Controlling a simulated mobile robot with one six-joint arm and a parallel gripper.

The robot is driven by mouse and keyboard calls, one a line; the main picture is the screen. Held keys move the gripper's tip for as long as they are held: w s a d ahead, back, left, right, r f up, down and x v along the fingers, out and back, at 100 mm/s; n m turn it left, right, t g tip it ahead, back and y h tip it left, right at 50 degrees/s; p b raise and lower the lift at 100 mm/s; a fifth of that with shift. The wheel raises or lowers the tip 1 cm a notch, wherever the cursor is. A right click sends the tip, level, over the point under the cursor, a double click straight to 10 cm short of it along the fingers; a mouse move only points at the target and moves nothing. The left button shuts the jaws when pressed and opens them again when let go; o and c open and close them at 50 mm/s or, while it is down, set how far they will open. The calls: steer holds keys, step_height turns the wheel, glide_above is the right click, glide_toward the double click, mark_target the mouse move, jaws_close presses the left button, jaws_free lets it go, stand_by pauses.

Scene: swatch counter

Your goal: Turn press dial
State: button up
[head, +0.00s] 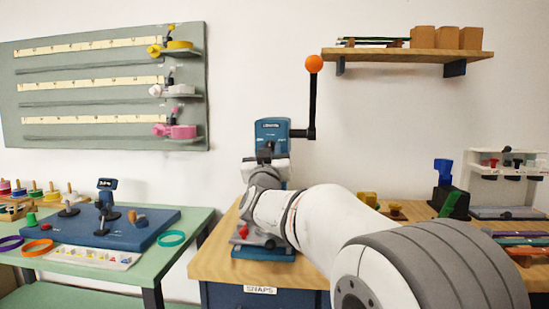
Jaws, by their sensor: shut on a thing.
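The blue press (272,128) stands on the wooden counter, with a black side lever (312,105) raised upright and topped by an orange ball (313,63). My arm reaches in from the lower right, and my gripper (266,158) is at the front of the press, just below its blue head. The gripper is shut on the press dial, which is mostly hidden behind the jaws and my wrist. The dial's marking and angle cannot be read. The press base (264,252) shows below my wrist, with a red knob (243,231) at its left.
The wooden counter (215,262) has a drawer labelled SNAPS. A green table (190,222) at left holds a blue mat (160,222), tools and coloured rings. A wall shelf (410,57) is at upper right. A black-and-green holder (450,203) and white rack (510,185) stand at right.

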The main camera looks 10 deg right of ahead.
steer(key=shift+s+r+m+h, duration=0.1)
steer(key=shift+r+m+h, duration=0.45)
steer(key=shift+m, duration=0.45)
steer(key=o, duration=1)
steer(key=shift+f, duration=0.25)
steer(key=shift+f, duration=0.1)
steer(key=v, duration=0.7)
steer(key=shift+s+a, duration=0.15)
steer(key=shift+s, duration=0.2)
